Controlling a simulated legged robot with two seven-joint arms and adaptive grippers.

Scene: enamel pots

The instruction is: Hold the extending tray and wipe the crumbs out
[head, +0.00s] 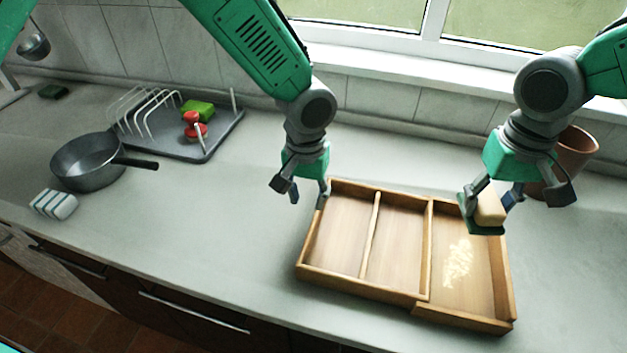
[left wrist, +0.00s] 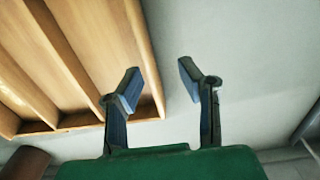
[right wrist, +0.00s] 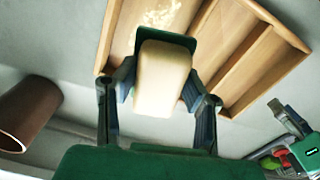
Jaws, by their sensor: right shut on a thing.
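The wooden extending tray (head: 366,287) lies on the counter with three compartments showing. Pale crumbs (head: 458,262) lie in its right compartment; they also show in the right wrist view (right wrist: 160,14). My left gripper (head: 308,199) is open and empty just off the tray's left back corner; in the left wrist view its fingers (left wrist: 158,82) are apart beside the tray's edge. My right gripper (head: 513,203) is shut on a cream sponge with a green pad (head: 490,209), above the back of the right compartment. The sponge (right wrist: 162,80) fills the space between the fingers in the right wrist view.
A terracotta pot (head: 573,150) stands behind my right gripper. A grey dish rack tray (head: 190,148) with a green sponge (head: 198,109) and a red-headed brush (head: 194,128) is at back left. A grey pan (head: 88,163) and a white striped block (head: 54,204) stand left. The counter between is clear.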

